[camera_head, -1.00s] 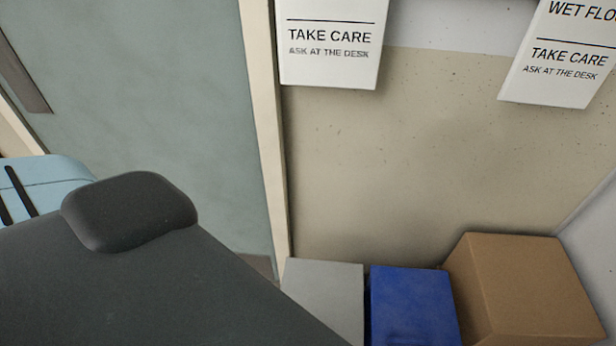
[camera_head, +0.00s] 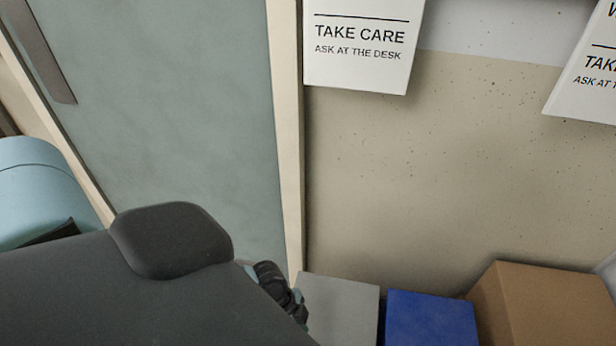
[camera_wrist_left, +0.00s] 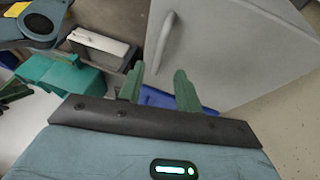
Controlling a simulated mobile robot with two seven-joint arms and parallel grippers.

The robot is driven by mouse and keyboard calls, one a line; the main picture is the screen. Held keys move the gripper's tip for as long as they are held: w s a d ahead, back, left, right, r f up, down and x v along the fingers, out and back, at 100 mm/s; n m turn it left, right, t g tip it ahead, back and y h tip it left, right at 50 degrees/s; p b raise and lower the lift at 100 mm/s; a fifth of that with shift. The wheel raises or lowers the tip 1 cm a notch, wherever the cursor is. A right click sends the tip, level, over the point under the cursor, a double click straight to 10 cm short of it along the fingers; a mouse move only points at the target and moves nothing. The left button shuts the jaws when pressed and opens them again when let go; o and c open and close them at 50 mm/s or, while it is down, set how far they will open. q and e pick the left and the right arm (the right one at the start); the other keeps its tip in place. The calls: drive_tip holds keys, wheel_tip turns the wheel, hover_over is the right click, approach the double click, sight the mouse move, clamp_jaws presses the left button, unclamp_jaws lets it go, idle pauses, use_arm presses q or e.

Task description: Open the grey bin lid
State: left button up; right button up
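The light grey box-shaped bin (camera_head: 340,308) stands at the bottom of the head view against the wall, left of the blue bin (camera_head: 432,320). Its flat top appears closed; its lower part is out of frame. A black and teal piece, seemingly part of my arm, shows just left of it. In the left wrist view my left gripper (camera_wrist_left: 159,68) has two green fingers apart with nothing between them. Beyond them is a large light grey panel (camera_wrist_left: 235,60) with a curved handle (camera_wrist_left: 166,42); I cannot tell whether it belongs to the bin. My right gripper is not in view.
A cardboard box (camera_head: 545,310) stands right of the blue bin. Signs (camera_head: 362,45) hang on the beige wall. A grey-green door (camera_head: 170,110) is at the left. A large dark grey shape hides the lower left. The wrist view shows a green object (camera_wrist_left: 70,75) and a white-topped box (camera_wrist_left: 98,42).

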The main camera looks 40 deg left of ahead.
use_arm(q)
drive_tip(key=x, duration=0.6)
drive_tip(key=shift+b, duration=0.4)
clamp_jaws()
